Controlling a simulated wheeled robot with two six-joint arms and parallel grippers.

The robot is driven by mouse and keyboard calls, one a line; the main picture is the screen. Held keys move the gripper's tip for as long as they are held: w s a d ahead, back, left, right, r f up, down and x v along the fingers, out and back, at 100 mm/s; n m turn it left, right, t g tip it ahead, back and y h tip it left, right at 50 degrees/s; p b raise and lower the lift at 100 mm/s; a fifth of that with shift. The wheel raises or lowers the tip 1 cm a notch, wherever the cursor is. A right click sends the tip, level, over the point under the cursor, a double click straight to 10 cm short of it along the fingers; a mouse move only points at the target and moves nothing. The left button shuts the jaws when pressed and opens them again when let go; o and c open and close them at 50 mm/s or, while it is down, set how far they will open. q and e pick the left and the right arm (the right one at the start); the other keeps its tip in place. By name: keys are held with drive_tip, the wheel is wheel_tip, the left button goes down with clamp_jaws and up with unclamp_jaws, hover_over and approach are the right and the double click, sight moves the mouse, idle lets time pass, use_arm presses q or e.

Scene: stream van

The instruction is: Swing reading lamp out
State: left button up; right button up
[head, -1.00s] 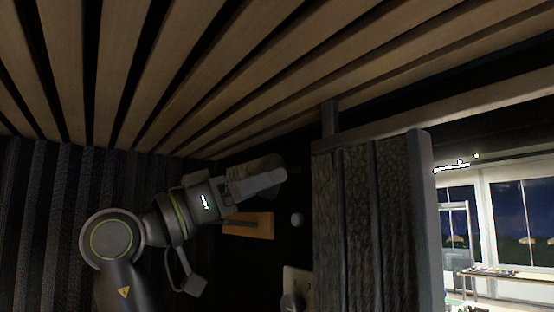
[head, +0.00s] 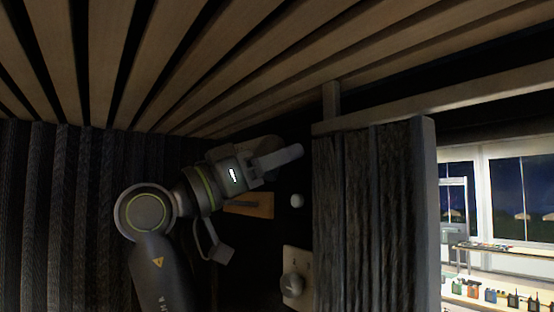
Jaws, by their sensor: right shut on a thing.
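My right gripper (head: 279,160) reaches in from the lower left, its fingers pointing right in front of the dark back wall. It is shut on a dim brownish rounded part (head: 262,143), which looks like the reading lamp and shows only just above and behind the fingers. Most of the lamp is hidden by the gripper and the dark, so its joint and angle cannot be made out. My left gripper is not in view.
A wooden block (head: 252,206) is on the wall below the gripper, with a white knob (head: 297,201) beside it. A pale plate with a round dial (head: 293,285) is lower. A dark ribbed partition (head: 375,215) stands close on the right. The slatted ceiling (head: 215,60) is close above.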

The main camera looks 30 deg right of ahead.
drive_tip(key=shift+s+a+r+n+y, duration=0.1)
drive_tip(key=shift+a+n+y, duration=0.1)
drive_tip(key=shift+y, duration=0.75)
drive_tip(key=shift+a+r+n+y, duration=0.1)
drive_tip(key=shift+n+y, duration=0.1)
drive_tip(key=shift+y, duration=0.75)
drive_tip(key=shift+a+f+y, duration=0.1)
drive_tip(key=shift+y, duration=0.8)
drive_tip(key=o, duration=1)
